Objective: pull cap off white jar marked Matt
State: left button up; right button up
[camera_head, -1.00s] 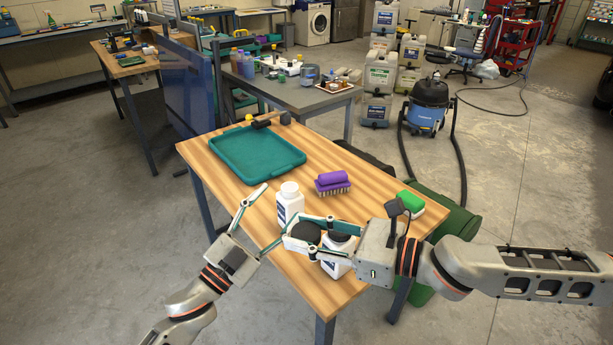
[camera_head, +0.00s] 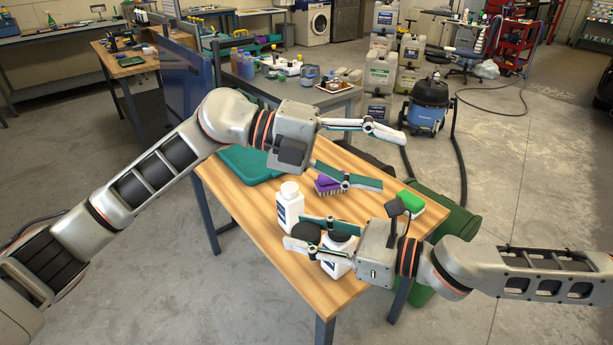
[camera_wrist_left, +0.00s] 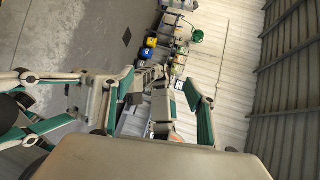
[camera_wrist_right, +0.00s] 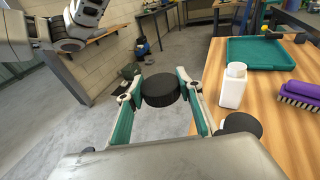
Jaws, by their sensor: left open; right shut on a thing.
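A white jar (camera_head: 337,263) with a dark round top and a partly hidden label stands near the table's front edge. A second white jar (camera_head: 290,207) with a white cap stands upright behind it; it also shows in the right wrist view (camera_wrist_right: 233,90). I cannot read either label. My right gripper (camera_head: 306,235) is shut on a black cap (camera_wrist_right: 160,90), held beside the dark-topped jar. No jar shows under this cap. The other jar's dark top (camera_wrist_right: 243,125) shows right of the fingers. My left gripper (camera_head: 388,160) is open and empty, raised high beyond the jars.
The wooden table (camera_head: 300,280) also bears a teal tray (camera_wrist_right: 258,52), a purple brush (camera_wrist_right: 300,95) and a green-topped sponge (camera_head: 411,200). My left arm covers much of the tray in the head view. The table's front left strip is clear.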

pick_arm(q)
jog(key=s+m+y, duration=0.1)
jog(key=y, duration=0.2)
jog(key=n+t+y, duration=0.1)
jog(key=t+y, duration=0.3)
jog(key=y, duration=0.8)
send_over(307, 232)
jog(key=s, duration=0.1)
notch_tip(307, 232, down, 2)
jog(key=f, duration=0.7)
jog(key=w+f, duration=0.1)
jog(key=f, duration=0.3)
jog(key=c, duration=1.2)
jog(key=shift+o, duration=0.2)
jog(key=shift+d, duration=0.1)
pick_arm(e)
jog(key=o, duration=1.3)
